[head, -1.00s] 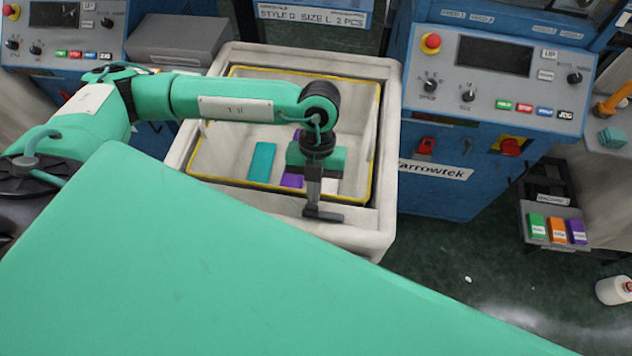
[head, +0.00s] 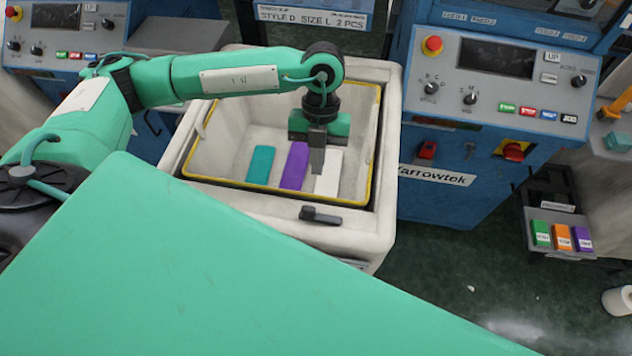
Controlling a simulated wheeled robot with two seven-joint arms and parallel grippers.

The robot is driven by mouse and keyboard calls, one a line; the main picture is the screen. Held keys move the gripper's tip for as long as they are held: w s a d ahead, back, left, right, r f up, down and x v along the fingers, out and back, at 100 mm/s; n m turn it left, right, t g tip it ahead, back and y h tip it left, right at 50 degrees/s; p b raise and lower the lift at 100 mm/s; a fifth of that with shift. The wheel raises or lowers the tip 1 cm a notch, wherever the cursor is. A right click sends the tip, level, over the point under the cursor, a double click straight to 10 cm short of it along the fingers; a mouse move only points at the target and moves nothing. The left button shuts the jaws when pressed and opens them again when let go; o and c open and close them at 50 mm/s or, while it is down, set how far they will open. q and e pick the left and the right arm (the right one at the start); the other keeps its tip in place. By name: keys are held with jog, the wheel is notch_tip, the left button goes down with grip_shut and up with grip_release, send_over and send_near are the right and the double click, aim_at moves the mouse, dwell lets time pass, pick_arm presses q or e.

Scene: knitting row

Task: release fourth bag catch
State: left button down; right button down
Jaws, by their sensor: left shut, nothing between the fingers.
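A dark catch (head: 322,216) lies flat on the front rim of the white bin (head: 372,225). The bin holds a bag (head: 215,178) with a yellow edge. My left gripper (head: 317,172) is shut and empty. It points down over the bag's opening, behind the catch and apart from it in the picture. It hides part of the white piece in the bag. My right gripper is not in view.
Teal (head: 261,165), purple (head: 294,167) and white (head: 328,178) flat pieces lie in the bag. A blue machine with a control panel (head: 497,82) stands close on the right. The floor at the right front is mostly clear.

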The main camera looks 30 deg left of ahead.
pick_arm(q)
jog(key=b+v, duration=0.1)
jog(key=v, duration=0.5)
jog(key=shift+r, duration=0.25)
jog(key=shift+w+a, duration=0.1)
